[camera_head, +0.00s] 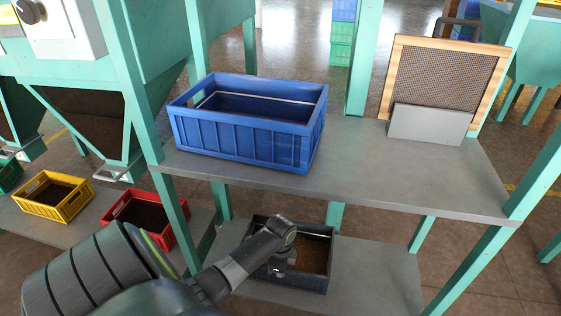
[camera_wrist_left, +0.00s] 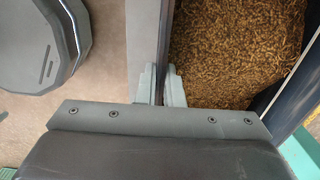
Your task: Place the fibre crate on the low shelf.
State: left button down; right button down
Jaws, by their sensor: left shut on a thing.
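The fibre crate (camera_head: 310,283) is a dark grey crate filled with brown, fibrous material. It is at the low shelf (camera_head: 380,272), under the grey upper shelf. I cannot tell whether its base touches the shelf or hangs just above it. My left gripper (camera_head: 281,266) reaches over the crate's near side. In the left wrist view the gripper's fingers (camera_wrist_left: 162,86) are shut on the thin crate wall (camera_wrist_left: 165,40), with the brown fill (camera_wrist_left: 235,50) to the right. The arm hides part of the crate. My right gripper is not in view.
A blue crate (camera_head: 245,145) and a wood-framed mesh screen (camera_head: 440,75) behind a grey plate (camera_head: 428,124) stand on the upper shelf (camera_head: 360,170). Green posts frame the shelves. Yellow (camera_head: 54,207) and red (camera_head: 150,232) crates stand at left. The low shelf is clear right of the fibre crate.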

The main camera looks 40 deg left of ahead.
pick_arm(q)
jog(key=c, duration=1.6)
grip_release()
jog(key=shift+f, duration=0.1)
jog(key=shift+o, duration=0.2)
notch_tip(320, 180, up, 12)
jog(key=p, duration=0.1)
jog(key=shift+p, duration=0.35)
jog(key=shift+s, duration=0.1)
